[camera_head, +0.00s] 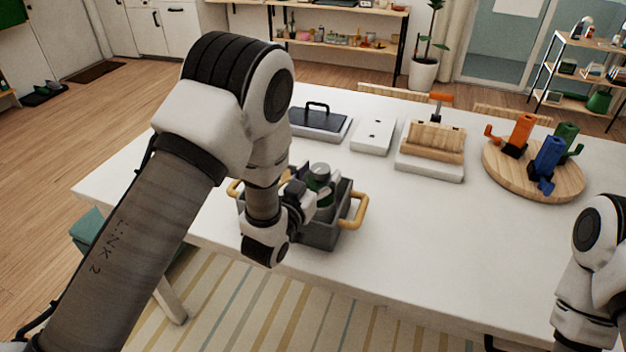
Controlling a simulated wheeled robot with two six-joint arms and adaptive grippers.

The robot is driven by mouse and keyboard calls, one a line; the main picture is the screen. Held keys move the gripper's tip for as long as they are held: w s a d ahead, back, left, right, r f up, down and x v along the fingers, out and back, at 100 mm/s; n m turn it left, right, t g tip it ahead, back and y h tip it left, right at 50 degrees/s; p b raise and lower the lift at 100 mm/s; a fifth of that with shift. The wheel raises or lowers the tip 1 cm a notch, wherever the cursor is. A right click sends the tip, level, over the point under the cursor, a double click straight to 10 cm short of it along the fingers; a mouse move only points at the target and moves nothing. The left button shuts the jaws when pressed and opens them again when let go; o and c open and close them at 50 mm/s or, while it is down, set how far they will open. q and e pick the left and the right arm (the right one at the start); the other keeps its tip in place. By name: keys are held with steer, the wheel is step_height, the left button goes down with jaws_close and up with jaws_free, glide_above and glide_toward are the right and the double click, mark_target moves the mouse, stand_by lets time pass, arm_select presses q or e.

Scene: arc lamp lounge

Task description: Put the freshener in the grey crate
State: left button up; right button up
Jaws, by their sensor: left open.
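The grey crate (322,238) with tan handles stands near the front edge of the white table, partly hidden behind my left arm. A green can with a grey top, which looks like the freshener (320,177), stands roughly upright inside the crate. My left gripper (308,192) is open, low at the crate and right beside the can. I cannot tell whether its fingers touch the can. Of my right arm only links show at the right edge; its gripper is out of view.
Behind the crate are a dark-lidded tray (318,122), a white plate (373,137) and a wooden block holder (436,142). A round wooden board (500,178) with orange, blue and green tools is at right. The table's front right is clear.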

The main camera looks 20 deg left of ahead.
arm_select(q)
steer(key=s, duration=0.2)
steer(key=s+b, duration=0.1)
steer(key=s, duration=0.2)
steer(key=s+a+b, duration=0.1)
steer(key=s, duration=0.1)
steer(key=shift+s+a+f, duration=0.1)
steer(key=shift+s+f, duration=0.05)
steer(key=shift+f, duration=0.2)
steer(key=shift+s+a+r+p, duration=0.15)
steer(key=shift+s+a, duration=0.05)
steer(key=shift+s, duration=0.9)
steer(key=shift+s+a+r+p, duration=0.1)
steer(key=shift+s+a+p, duration=0.05)
steer(key=shift+s, duration=0.9)
arm_select(e)
steer(key=shift+f, duration=0.75)
